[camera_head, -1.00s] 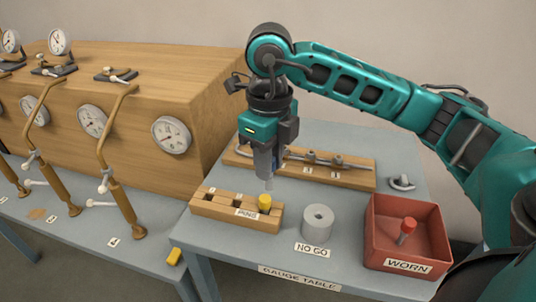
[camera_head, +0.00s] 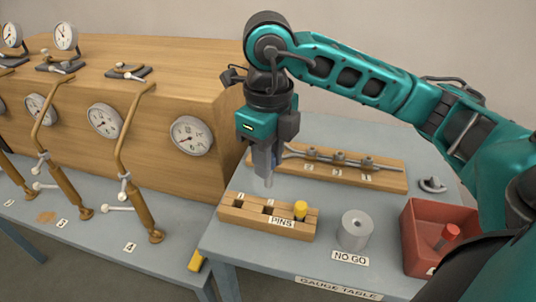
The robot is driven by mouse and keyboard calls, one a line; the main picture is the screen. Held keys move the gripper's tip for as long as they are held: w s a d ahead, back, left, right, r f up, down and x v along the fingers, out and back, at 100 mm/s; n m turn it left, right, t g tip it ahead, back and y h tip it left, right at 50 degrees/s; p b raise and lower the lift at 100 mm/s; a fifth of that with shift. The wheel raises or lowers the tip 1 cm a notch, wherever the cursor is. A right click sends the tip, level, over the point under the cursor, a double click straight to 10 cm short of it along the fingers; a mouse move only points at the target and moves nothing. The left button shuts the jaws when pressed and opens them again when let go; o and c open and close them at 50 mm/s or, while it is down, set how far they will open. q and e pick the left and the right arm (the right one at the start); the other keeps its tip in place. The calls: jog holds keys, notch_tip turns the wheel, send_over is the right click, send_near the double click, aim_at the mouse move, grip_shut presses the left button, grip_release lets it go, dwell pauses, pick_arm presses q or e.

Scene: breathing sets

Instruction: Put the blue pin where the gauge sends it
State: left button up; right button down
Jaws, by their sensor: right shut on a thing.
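My right gripper (camera_head: 266,165) is shut on a pin with a pale grey shank (camera_head: 268,181) pointing down. A little blue shows at the fingers, but they mostly hide the pin's head. The pin hangs near the wooden PINS block (camera_head: 234,215), with its tip apart from the block's top. A yellow-headed pin (camera_head: 300,209) stands at the block's right end; the other two places look empty. A grey cylinder with a top hole (camera_head: 355,231) stands behind the NO GO label. A red-headed pin (camera_head: 449,233) leans in the red bin (camera_head: 422,222). My left gripper is out of view.
A wooden rack (camera_head: 385,178) with metal fittings and number labels lies behind the gripper. A grey metal part (camera_head: 432,185) lies at right. The large wooden cabinet (camera_head: 190,90) with dials and brass levers stands at left. A yellow object (camera_head: 196,261) is at the table's left edge.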

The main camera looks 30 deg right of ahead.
aim_at(268, 185)
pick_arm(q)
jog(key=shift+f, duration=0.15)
pick_arm(e)
jog(key=shift+f, duration=0.1)
notch_tip(268, 185, down, 4)
jog(key=b, duration=0.4)
jog(key=shift+f+b, duration=0.25)
jog(key=shift+b, duration=0.05)
jog(key=shift+f+b, duration=0.3)
jog(key=shift+f, duration=0.2)
pick_arm(q)
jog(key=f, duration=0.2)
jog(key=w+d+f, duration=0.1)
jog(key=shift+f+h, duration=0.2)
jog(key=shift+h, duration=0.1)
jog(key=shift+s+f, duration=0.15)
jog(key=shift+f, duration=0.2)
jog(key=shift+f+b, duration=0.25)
jog(key=shift+b, duration=0.3)
